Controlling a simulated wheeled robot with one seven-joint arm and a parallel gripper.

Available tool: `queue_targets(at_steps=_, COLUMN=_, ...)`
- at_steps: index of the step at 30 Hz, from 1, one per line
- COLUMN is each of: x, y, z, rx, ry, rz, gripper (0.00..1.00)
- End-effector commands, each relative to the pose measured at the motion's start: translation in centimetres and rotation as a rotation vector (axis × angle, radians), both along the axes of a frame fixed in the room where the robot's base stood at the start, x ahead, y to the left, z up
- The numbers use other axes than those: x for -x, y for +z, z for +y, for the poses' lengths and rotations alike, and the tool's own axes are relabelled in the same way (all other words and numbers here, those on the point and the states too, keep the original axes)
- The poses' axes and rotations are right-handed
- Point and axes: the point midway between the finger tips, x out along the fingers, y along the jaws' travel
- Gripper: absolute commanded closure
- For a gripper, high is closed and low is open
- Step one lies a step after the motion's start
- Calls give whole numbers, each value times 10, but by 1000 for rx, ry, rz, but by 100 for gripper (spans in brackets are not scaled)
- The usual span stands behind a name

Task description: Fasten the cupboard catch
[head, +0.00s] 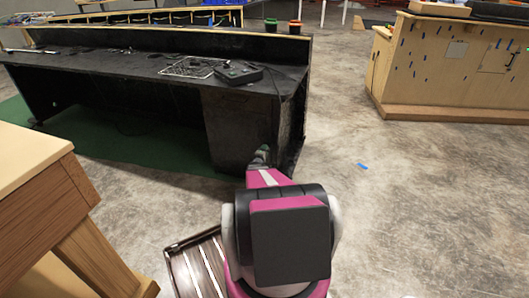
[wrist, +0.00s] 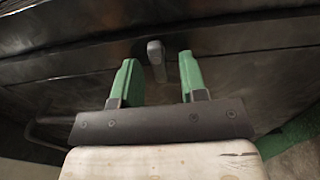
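The black cupboard (head: 237,125) is built into the right end of the long black desk. In the wrist view its dark front (wrist: 70,100) fills most of the picture. A small grey catch (wrist: 155,50) sticks out below a dark ledge there. My gripper (wrist: 158,72) is open, with its two green fingers apart and pointing at the cupboard. The catch shows between the fingertips, a little nearer the left one; I cannot tell whether either touches it. In the head view my gripper (head: 262,157) is at the cupboard front, mostly behind my arm, and the catch is hidden.
A dark bar handle (wrist: 42,138) shows at the left of the wrist view. On the desk (head: 110,58) lie a black box (head: 239,74) and a wire rack (head: 190,67). A wooden table (head: 40,190) stands near left, a wooden counter (head: 440,75) far right.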

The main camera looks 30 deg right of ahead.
Motion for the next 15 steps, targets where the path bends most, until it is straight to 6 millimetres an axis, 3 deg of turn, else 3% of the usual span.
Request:
queue_targets(at_steps=8, x=15, y=1, z=17, rx=-1, ry=1, rz=1, gripper=61)
queue_targets(at_steps=15, x=44, y=1, z=50, rx=0, ry=2, rz=1, gripper=61)
